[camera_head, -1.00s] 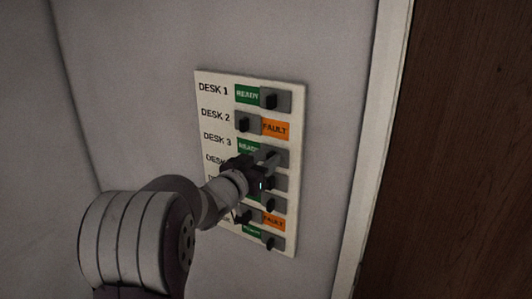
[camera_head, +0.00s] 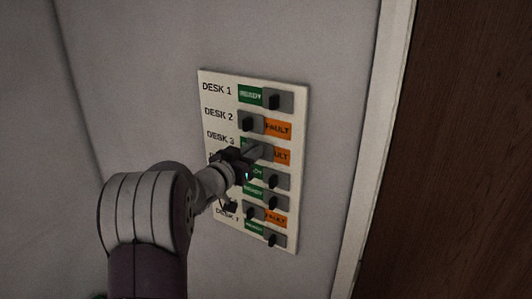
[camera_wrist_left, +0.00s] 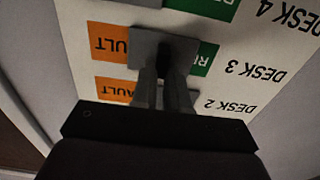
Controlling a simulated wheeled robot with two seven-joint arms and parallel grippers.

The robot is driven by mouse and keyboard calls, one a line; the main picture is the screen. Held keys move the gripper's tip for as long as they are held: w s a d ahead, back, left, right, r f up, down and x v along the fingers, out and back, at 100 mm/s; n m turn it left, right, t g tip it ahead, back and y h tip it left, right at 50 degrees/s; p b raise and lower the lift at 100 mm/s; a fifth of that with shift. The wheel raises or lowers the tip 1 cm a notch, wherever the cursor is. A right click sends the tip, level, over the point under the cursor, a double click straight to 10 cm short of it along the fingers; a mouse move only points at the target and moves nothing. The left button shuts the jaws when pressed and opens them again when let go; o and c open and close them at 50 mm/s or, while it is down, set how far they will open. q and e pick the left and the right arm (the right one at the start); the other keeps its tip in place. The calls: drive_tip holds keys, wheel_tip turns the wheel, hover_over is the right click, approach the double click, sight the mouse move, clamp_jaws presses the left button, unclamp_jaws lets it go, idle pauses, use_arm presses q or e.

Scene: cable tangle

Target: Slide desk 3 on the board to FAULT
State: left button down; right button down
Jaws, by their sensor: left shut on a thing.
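The white board (camera_head: 302,105) on the wall has rows of sliders labelled DESK 1 to DESK 7. In the DESK 3 row, my left gripper (camera_head: 254,154) is shut on the slider's dark knob; the fingers hide most of the knob. In the left wrist view, which is upside down, the gripper (camera_wrist_left: 166,85) reaches the grey slider plate (camera_wrist_left: 148,49). That plate stands between part of the orange FAULT label (camera_wrist_left: 105,43) and part of the green READY label (camera_wrist_left: 205,59). In the head view, the orange label (camera_head: 282,157) shows right of the plate.
The DESK 2 slider (camera_head: 247,122) sits at the left with orange FAULT showing, close above my gripper. The DESK 1 slider (camera_head: 275,101) sits at the right with green showing. More sliders lie close below. A pale frame (camera_head: 374,140) and brown wooden panel (camera_head: 460,150) stand to the right.

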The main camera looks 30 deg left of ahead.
use_arm(q)
drive_tip(key=a, duration=0.3)
drive_tip(key=shift+w+r, duration=0.1)
drive_tip(key=shift+r, duration=0.05)
drive_tip(key=c, duration=1.1)
unclamp_jaws()
drive_tip(key=shift+a, duration=0.2)
drive_tip(key=s+b, duration=0.1)
drive_tip(key=s, duration=0.3)
drive_tip(key=s+b, duration=0.1)
drive_tip(key=s, duration=0.3)
drive_tip(key=s+a+b, duration=0.1)
drive_tip(key=s, duration=0.3)
drive_tip(key=shift+s+b, duration=0.35)
drive_tip(key=shift+b, duration=0.05)
